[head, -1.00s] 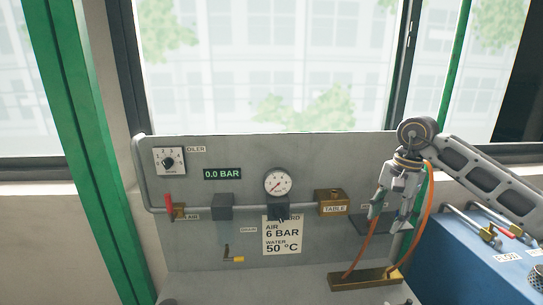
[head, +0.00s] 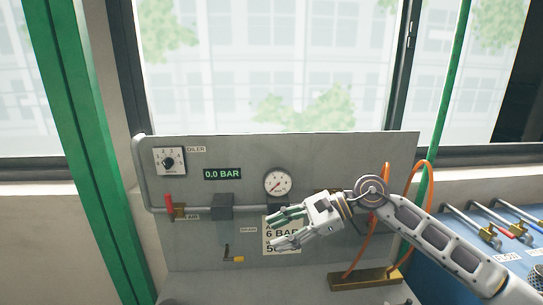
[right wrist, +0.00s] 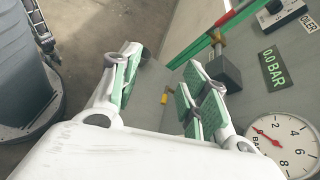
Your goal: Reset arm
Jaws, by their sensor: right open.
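My right arm reaches in from the right in the head view, with its wrist bent so the gripper (head: 272,229) points left. The gripper hangs in front of the grey panel (head: 330,155), over the lower placard (head: 271,251), and hides part of its text. Its two green-padded fingers are apart, and the right wrist view shows nothing between them (right wrist: 160,78). Whether the fingers touch the panel cannot be told from the head view. My left gripper is not in view.
The panel carries a knob (head: 168,161), a "0.0 BAR" display (head: 222,174), a dial gauge (head: 278,182) and a red-handled valve (head: 169,203). Orange hoses (head: 427,205) rise from a brass block (head: 362,279) behind my arm. Several levers (head: 485,227) stand at right.

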